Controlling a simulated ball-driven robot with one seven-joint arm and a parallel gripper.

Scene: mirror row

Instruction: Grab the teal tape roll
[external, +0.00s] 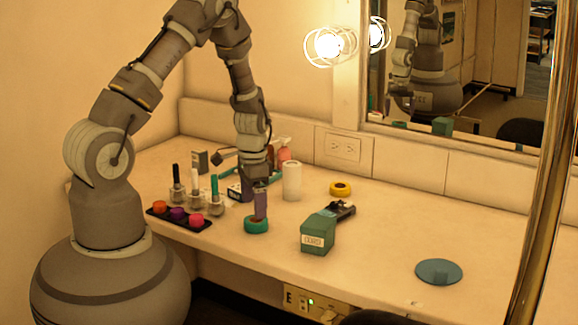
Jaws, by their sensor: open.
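The teal tape roll (256,226) lies flat on the counter left of the green box, near the front edge. My gripper (260,208) points down directly above the roll, its fingers at or very close to the roll's top. The jaws are open. Whether a finger touches the roll or reaches into its hole cannot be told from this view.
Nail-polish-like bottles (196,194) and a dark tray with coloured pots (178,214) stand to the left. A white cylinder (291,181) and a yellow tape roll (340,188) are behind. A green box (318,235) is to the right. A blue disc (439,271) lies farther right, with clear counter between.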

